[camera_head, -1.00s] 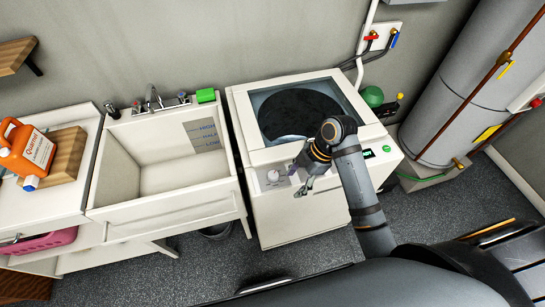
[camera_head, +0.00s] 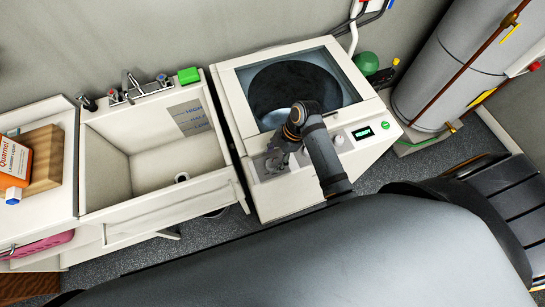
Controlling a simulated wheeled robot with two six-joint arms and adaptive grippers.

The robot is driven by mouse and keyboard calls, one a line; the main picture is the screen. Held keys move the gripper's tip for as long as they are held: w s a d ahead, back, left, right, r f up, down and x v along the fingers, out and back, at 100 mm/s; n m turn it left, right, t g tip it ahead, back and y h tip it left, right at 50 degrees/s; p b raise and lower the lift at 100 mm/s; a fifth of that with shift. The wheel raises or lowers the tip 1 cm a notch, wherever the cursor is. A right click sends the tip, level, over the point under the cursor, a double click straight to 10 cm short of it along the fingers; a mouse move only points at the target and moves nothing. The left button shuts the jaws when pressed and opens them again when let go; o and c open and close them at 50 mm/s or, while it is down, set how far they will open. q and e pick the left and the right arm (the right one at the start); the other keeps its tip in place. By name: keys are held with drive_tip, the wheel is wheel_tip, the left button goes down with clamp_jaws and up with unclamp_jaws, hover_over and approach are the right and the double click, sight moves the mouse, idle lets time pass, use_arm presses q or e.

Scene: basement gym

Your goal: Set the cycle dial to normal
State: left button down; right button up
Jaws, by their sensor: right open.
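A white top-loading washer (camera_head: 235,98) stands in the middle, its lid window showing a dark drum. Its front panel has a pale knob (camera_head: 338,140) beside my right arm. A second dial sat on the panel's left part; my right gripper (camera_head: 273,164) now covers that spot, so the dial and its pointer are hidden. The right gripper is open, fingers pointing down at the panel; I cannot tell whether it touches the dial. The dial lettering is too small to read. My left gripper is out of view.
A lit display (camera_head: 362,132) and a green button (camera_head: 386,125) are on the panel's right. A utility sink (camera_head: 150,165) stands left, with a green block (camera_head: 188,75) on its back edge. An orange bottle (camera_head: 14,162) is at far left. A grey tank (camera_head: 455,65) stands right.

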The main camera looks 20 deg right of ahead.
sight(271, 164)
drive_tip(key=shift+a+f, duration=0.25)
drive_tip(key=shift+f, duration=0.3)
drive_tip(key=shift+s+a+f, duration=0.15)
drive_tip(key=shift+s+f, duration=0.15)
drive_tip(key=shift+f, duration=0.1)
drive_tip(key=shift+w, duration=0.15)
drive_tip(key=c, duration=1.2)
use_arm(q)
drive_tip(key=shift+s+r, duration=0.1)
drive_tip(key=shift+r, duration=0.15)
use_arm(e)
drive_tip(key=shift+o, duration=0.2)
drive_tip(key=m+t, duration=0.1)
drive_tip(key=m, duration=0.3)
drive_tip(key=shift+t, duration=0.3)
drive_tip(key=m, duration=0.2)
drive_tip(key=m+t+h, duration=0.1)
drive_tip(key=m, duration=0.1)
drive_tip(key=shift+m+t, duration=0.3)
drive_tip(key=shift+r, duration=0.1)
